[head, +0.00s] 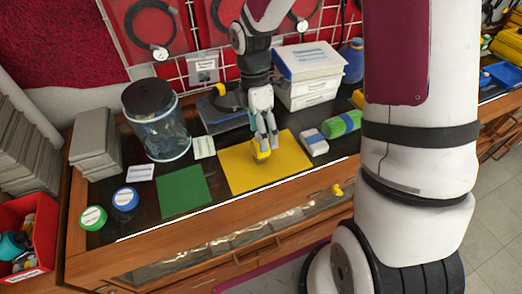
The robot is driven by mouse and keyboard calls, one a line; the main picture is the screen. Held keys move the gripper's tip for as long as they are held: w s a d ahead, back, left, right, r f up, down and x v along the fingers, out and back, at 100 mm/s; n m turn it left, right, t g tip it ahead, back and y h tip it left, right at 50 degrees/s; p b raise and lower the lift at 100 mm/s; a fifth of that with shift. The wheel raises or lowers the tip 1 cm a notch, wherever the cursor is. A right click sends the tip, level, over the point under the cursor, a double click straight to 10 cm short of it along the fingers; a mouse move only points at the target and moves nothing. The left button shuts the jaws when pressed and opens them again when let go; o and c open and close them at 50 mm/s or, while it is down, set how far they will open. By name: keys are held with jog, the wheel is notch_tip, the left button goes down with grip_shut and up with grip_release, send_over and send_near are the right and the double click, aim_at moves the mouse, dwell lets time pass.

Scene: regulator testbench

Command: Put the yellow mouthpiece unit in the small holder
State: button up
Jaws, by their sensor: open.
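A small yellow unit with a greyish part (261,154), which looks like the yellow mouthpiece unit, sits on the yellow mat (236,177). My gripper (267,147) points down over the mat, with its fingers open around or right beside this unit. The fingers partly hide it, and I cannot tell whether they touch it. Another small yellow piece (336,189) shows at the bench's front, near the drawer. I cannot make out for certain which thing is the small holder.
A green mat (184,190) lies left of the yellow one. A large jar (155,120) and grey boxes (92,138) stand at the left. White boxes (308,75) stand behind my gripper. A white-blue block (314,142) and a green roll (342,124) lie to the right.

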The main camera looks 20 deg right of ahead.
jog(key=x, duration=0.5)
jog(key=shift+w+f, duration=0.2)
jog(key=shift+w, duration=0.1)
jog(key=c, duration=1.6)
jog(key=shift+o, duration=0.2)
jog(key=shift+r, duration=0.2)
